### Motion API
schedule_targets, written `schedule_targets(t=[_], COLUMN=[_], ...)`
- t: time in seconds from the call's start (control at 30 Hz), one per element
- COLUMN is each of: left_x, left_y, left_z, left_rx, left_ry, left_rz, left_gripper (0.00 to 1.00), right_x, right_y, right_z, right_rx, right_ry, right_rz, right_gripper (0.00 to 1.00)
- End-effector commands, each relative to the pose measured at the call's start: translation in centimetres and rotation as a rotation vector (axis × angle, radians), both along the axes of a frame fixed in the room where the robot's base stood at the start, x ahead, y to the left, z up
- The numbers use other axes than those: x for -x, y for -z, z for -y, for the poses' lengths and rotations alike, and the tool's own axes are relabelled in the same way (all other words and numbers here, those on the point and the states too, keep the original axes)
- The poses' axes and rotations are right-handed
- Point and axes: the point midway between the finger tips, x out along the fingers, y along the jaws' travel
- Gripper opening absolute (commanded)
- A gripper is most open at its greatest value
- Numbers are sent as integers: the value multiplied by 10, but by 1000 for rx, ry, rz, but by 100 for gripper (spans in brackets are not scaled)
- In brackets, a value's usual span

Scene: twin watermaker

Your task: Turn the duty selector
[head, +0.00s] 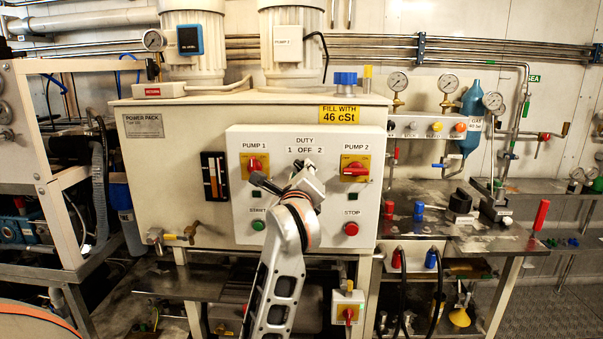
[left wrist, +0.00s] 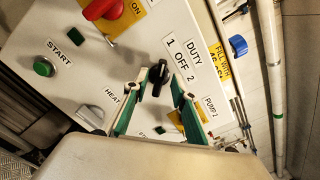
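The duty selector is a small black knob (left wrist: 160,76) under the DUTY 1 OFF 2 lettering in the left wrist view. It points roughly at OFF. My left gripper (left wrist: 162,84) is open, with its green-padded fingers on either side of the knob. Narrow gaps seem to show between fingers and knob; contact cannot be told for sure. In the head view my left gripper (head: 304,176) is in front of the white control panel (head: 322,240), just below the DUTY label, and largely hides the knob. My right gripper is in neither view.
Red rotary switches for PUMP 1 (head: 255,163) and PUMP 2 (head: 356,170) flank the selector. A green START button (head: 258,225) and red STOP button (head: 351,229) are below. A metal bench (head: 470,235) with loose fittings stands at the right.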

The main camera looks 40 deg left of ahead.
Motion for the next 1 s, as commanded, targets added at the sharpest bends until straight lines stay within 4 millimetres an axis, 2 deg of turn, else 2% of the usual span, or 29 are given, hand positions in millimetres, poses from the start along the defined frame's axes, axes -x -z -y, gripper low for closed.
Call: schedule_targets(t=[0.3,0.5,0.7,1.0], left_x=[54,81,93,94], left_y=[1,1,0,0], left_z=[33,49,56,57], left_rx=[3,5,2,2], left_ry=[1,1,-1,-1], left_rz=[2,0,0,0], left_gripper=[26,26,26,26], right_x=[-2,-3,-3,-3], right_y=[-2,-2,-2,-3], right_z=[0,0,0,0], right_rx=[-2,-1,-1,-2], right_ry=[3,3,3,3], right_rz=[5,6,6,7], right_gripper=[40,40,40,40])
